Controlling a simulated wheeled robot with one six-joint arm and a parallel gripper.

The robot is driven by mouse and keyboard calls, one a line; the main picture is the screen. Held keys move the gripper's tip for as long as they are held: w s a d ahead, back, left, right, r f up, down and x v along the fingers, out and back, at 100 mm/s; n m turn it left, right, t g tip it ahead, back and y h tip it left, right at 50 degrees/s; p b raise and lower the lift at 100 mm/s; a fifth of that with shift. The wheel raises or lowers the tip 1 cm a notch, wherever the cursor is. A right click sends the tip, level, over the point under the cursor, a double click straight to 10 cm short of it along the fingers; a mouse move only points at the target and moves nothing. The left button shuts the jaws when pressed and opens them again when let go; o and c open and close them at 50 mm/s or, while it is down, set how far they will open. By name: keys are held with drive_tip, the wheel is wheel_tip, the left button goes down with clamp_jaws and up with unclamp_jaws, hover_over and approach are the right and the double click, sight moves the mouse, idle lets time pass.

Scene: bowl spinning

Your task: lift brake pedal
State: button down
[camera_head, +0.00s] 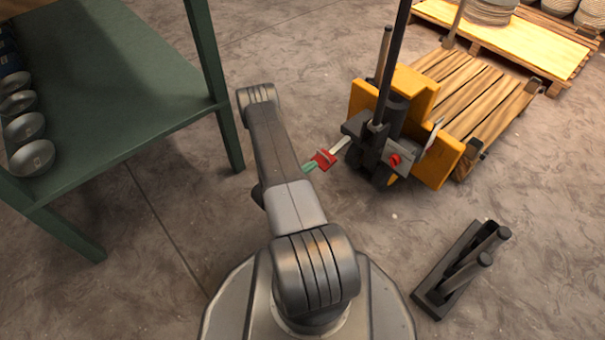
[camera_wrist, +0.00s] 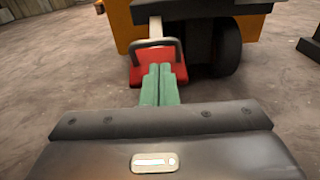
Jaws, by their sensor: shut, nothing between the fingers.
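The brake pedal is a red plate (camera_head: 324,160) on a pale metal arm at the left side of the yellow and black pallet truck (camera_head: 440,92). In the wrist view the red pedal (camera_wrist: 172,66) has a dark metal loop around its top edge. My gripper's green fingers (camera_head: 310,168) are together with nothing between them. In the wrist view the fingertips (camera_wrist: 159,68) overlap the red pedal's face. I cannot tell whether they touch it or pass under the loop.
A green shelf table (camera_head: 105,75) with several metal bowls (camera_head: 28,130) stands at the left. A black block with two upright handles (camera_head: 462,270) stands on the floor at the lower right. Wooden pallets (camera_head: 515,40) lie at the upper right.

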drive_tip(key=x, duration=0.3)
drive_tip(key=shift+d+b, duration=0.1)
drive_tip(key=shift+b, duration=0.25)
drive_tip(key=shift+r, duration=0.1)
drive_tip(key=shift+w+r+g+y+p, duration=0.1)
drive_tip(key=shift+r+g+y+p, duration=0.9)
drive_tip(key=shift+p, duration=0.5)
wheel_tip(320, 180, up, 8)
drive_tip(key=g+y+p, duration=0.2)
drive_tip(key=p, duration=0.2)
hover_over(317, 158)
drive_tip(key=s+d, duration=0.2)
drive_tip(key=shift+s+a+f, duration=0.15)
drive_tip(key=shift+a+f, duration=0.05)
drive_tip(key=shift+r, duration=0.1)
